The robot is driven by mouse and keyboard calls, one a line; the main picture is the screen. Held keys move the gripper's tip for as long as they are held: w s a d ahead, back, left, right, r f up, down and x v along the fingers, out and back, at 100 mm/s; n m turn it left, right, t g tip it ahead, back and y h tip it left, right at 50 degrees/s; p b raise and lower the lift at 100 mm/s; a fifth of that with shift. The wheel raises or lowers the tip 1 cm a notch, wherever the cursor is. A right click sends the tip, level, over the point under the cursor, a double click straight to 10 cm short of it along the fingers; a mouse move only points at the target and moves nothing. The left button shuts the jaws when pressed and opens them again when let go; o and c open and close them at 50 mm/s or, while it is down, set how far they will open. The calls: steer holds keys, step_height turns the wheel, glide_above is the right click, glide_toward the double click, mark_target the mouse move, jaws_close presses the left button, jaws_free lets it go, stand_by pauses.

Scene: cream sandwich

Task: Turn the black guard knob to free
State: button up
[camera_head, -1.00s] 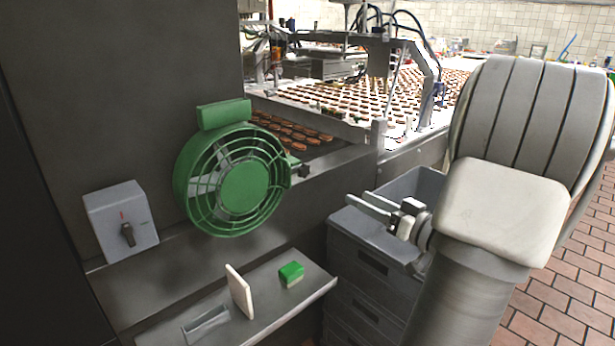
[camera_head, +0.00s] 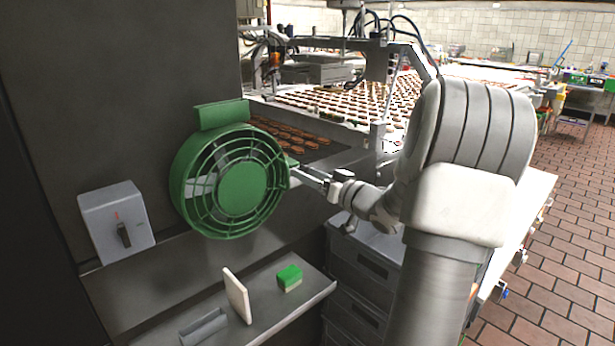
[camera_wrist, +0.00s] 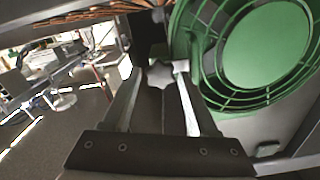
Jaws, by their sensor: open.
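The black guard knob (camera_wrist: 160,75) has a lobed, star-like head. In the wrist view it lies between the two fingers of my gripper (camera_wrist: 159,85), near their tips, with gaps visible on its sides. My gripper (camera_head: 309,176) also shows in the head view, reaching in from the right to the guard's right edge; there its fingers hide the knob. My gripper is open around the knob; contact is not visible. The green round fan guard (camera_head: 241,184) is mounted on the dark panel and appears closed over the fan. It also shows in the wrist view (camera_wrist: 265,45).
A grey switch box (camera_head: 117,222) with a black lever is left of the guard. Grey drawers (camera_head: 360,262) stand below my arm. A conveyor with biscuits runs behind.

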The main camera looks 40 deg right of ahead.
steer(key=shift+w, duration=0.35)
jaws_close()
steer(key=shift+n, duration=0.3)
steer(key=n+b, duration=1.4)
steer(key=n, duration=0.3)
steer(key=shift+a+f+b, duration=0.1)
steer(key=shift+f+b, duration=0.05)
steer(key=shift+b, duration=0.15)
